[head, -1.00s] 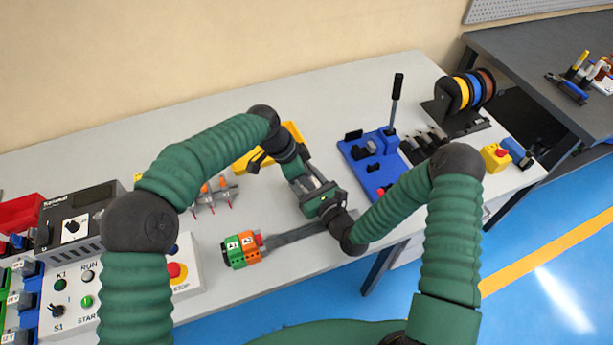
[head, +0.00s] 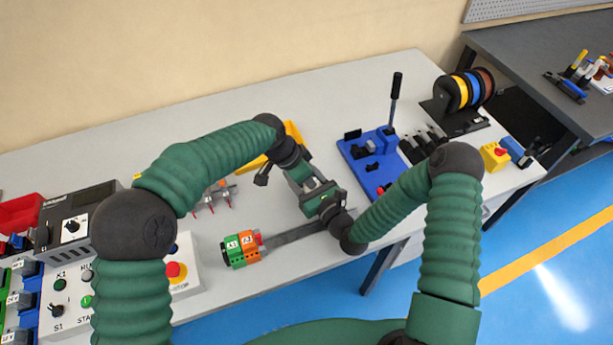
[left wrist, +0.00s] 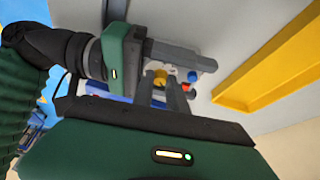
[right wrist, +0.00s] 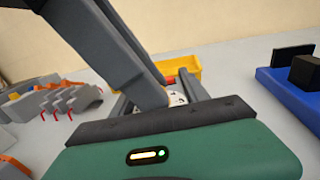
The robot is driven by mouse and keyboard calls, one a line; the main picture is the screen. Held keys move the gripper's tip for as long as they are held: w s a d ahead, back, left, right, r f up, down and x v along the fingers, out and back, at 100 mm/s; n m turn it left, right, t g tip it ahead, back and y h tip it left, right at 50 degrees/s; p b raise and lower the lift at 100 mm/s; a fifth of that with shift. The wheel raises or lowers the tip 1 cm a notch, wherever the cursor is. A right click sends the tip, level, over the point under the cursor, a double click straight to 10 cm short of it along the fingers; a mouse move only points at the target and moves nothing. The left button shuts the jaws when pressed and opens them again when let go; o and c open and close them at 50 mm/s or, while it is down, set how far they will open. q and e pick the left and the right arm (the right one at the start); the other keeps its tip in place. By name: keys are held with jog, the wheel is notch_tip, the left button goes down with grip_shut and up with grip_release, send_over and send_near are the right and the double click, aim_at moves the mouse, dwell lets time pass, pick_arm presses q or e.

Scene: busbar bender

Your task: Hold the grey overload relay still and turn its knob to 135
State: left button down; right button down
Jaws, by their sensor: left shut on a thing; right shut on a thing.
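The grey overload relay stands on the table between my two grippers and is mostly hidden by them in the head view. In the left wrist view its yellow knob (left wrist: 160,77) faces me, with a blue button (left wrist: 192,76) and a red button (left wrist: 185,87) beside it. My left gripper (head: 300,178) comes down from above; its fingers (left wrist: 162,88) are closed at the knob. My right gripper (head: 318,193) is shut on the relay body from the front side. A pale piece of the relay (right wrist: 178,97) shows between its fingers in the right wrist view.
A yellow bin (head: 292,133) is close behind the grippers. A blue bender base (head: 370,160) with an upright lever stands to the right. A control box with a red stop button (head: 176,271) is at left.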

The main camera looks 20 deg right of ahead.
pick_arm(q)
jog(key=shift+w, duration=0.25)
jog(key=c, duration=1.6)
grip_release()
pick_arm(e)
jog(key=shift+a, duration=0.1)
pick_arm(q)
jog(key=shift+s, duration=0.1)
jog(key=w+v, duration=0.1)
jog(key=v, duration=1)
jog(key=shift+s+a+r, duration=0.3)
jog(key=shift+s+r, duration=0.1)
jog(key=shift+s, duration=0.1)
pick_arm(e)
jog(key=shift+c, duration=2.4)
grip_release()
